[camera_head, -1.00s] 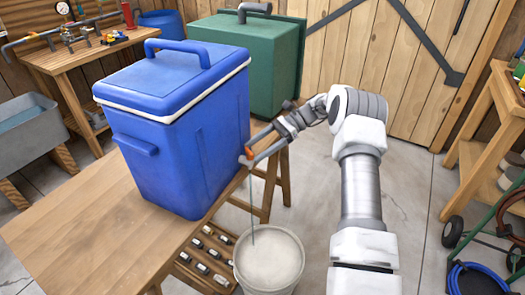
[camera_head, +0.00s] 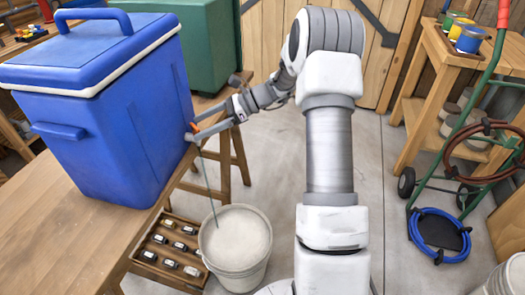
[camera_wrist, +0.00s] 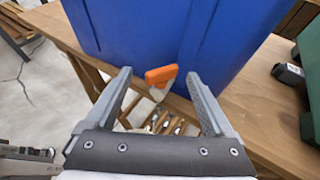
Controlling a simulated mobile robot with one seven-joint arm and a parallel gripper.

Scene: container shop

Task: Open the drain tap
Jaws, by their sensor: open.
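The blue cooler (camera_head: 110,110) with its white-rimmed lid shut stands on a wooden table. Its drain tap (camera_head: 193,127) is low on the side facing my gripper, and its orange handle (camera_wrist: 161,75) shows in the wrist view. My gripper (camera_head: 200,133) is open at the tap. In the wrist view its two fingers (camera_wrist: 158,82) lie either side of the handle, with a visible gap on both sides. A thin bluish line (camera_head: 207,178) runs from the tap down to a pale bucket (camera_head: 236,240); I cannot tell whether it is water or a tube.
A tray of small dark items (camera_head: 168,250) sits below the table edge (camera_head: 60,235), beside the bucket. A green container (camera_head: 212,50) stands behind the cooler. A green hand truck (camera_head: 470,150) with coiled hoses stands right. Floor between it and my arm is clear.

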